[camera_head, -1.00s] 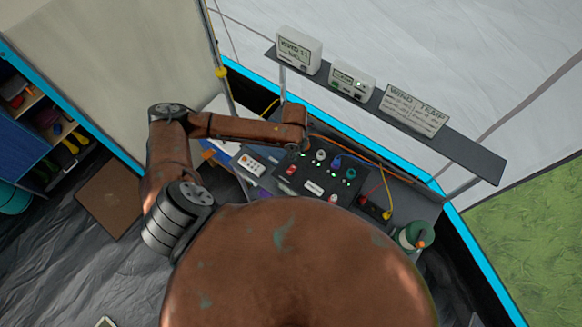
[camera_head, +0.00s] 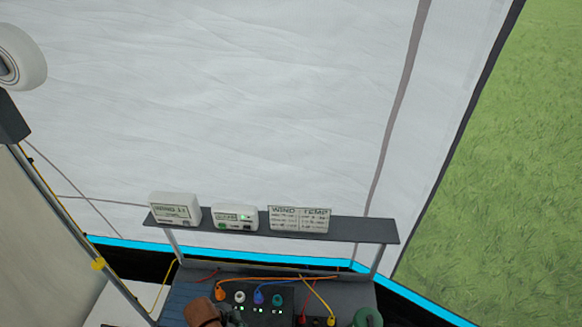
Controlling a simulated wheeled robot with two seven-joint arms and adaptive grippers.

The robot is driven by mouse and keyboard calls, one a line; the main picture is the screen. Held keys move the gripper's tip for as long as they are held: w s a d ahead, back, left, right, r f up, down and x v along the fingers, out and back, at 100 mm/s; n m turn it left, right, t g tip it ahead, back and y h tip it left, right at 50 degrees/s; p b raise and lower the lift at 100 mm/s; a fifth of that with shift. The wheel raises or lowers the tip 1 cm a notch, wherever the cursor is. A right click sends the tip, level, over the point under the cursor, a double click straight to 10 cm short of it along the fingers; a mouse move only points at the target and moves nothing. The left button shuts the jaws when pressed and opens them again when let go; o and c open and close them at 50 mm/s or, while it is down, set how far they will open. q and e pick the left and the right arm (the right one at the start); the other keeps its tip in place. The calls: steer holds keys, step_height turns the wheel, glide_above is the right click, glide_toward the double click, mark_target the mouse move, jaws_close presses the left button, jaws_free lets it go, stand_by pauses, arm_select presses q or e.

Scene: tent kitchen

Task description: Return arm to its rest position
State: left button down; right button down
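A small brown part of my own arm (camera_head: 203,313) shows at the bottom edge, in front of the left part of a dark control panel (camera_head: 257,299). Neither gripper can be made out, and most of the arm is below the picture. The panel has orange, white, blue and green knobs or plugs, small green lights and orange and yellow cables. Its lower part is cut off.
A dark shelf (camera_head: 350,229) above the panel holds two white devices (camera_head: 175,210) (camera_head: 235,217) and a WIND/TEMP sign (camera_head: 299,218). A green container (camera_head: 367,318) stands at the lower right. Tent wall (camera_head: 220,100) fills the back; grass (camera_head: 510,170) lies right.

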arm_select(q)
steer(key=s+a+n+t+y, duration=0.1)
steer(key=s+a+n+y, duration=0.3)
steer(key=s+a+n, duration=1.3)
step_height(320, 180, down, 35)
steer(key=w+m+g+b, duration=0.1)
steer(key=m+b, duration=0.3)
steer(key=b, duration=0.4)
steer(key=s+f+b, duration=0.4)
steer(key=s+f, duration=0.6)
steer(key=f, duration=0.4)
steer(key=s+f+g+b, duration=0.1)
steer(key=s+f+b, duration=0.3)
steer(key=s+f, duration=0.6)
step_height(320, 180, down, 4)
steer(key=shift+s+a+r+h, duration=0.1)
steer(key=shift+s+a+h, duration=0.15)
steer(key=shift+a+h, duration=0.1)
